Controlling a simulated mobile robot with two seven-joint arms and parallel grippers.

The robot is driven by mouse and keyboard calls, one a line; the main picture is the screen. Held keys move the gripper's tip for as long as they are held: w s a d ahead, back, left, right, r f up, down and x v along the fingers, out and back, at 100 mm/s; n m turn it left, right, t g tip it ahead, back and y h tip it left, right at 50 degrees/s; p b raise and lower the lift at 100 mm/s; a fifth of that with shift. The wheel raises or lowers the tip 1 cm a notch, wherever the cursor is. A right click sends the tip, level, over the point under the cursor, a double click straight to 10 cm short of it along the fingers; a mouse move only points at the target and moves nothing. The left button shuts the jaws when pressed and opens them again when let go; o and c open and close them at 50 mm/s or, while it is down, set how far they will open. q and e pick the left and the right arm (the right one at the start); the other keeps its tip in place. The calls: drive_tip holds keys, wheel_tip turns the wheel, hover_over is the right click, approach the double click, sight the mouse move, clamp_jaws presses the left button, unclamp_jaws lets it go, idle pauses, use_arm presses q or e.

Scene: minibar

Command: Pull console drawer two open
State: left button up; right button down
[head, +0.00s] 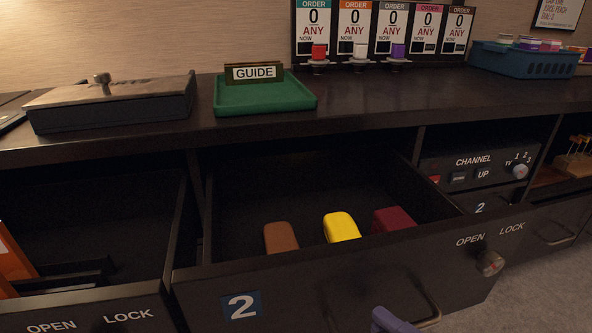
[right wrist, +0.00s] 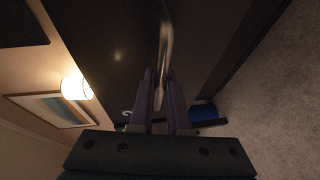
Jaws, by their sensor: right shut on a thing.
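Console drawer two (head: 330,283), dark with a blue "2" label (head: 241,305) on its front, stands pulled out, its inside showing. A brown block (head: 281,238), a yellow block (head: 341,227) and a maroon block (head: 394,219) lie in it. My right gripper (head: 390,322) is at that handle, only a purple finger part showing at the lower edge. In the right wrist view, its fingers (right wrist: 163,98) are shut on the handle bar (right wrist: 165,50). My left gripper is not in view.
An open drawer (head: 80,300) with orange items is at the left. An OPEN/LOCK knob (head: 490,263) juts from drawer two's front. A green tray (head: 265,100) with a GUIDE sign, a grey box (head: 110,105) and a blue basket (head: 525,60) stand on the counter.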

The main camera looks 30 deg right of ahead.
drive_tip(key=shift+s+a, duration=0.1)
drive_tip(key=shift+s, duration=0.3)
drive_tip(key=c, duration=0.9)
unclamp_jaws()
drive_tip(key=p+v, duration=0.1)
drive_tip(key=v, duration=0.9)
drive_tip(key=shift+p, duration=0.35)
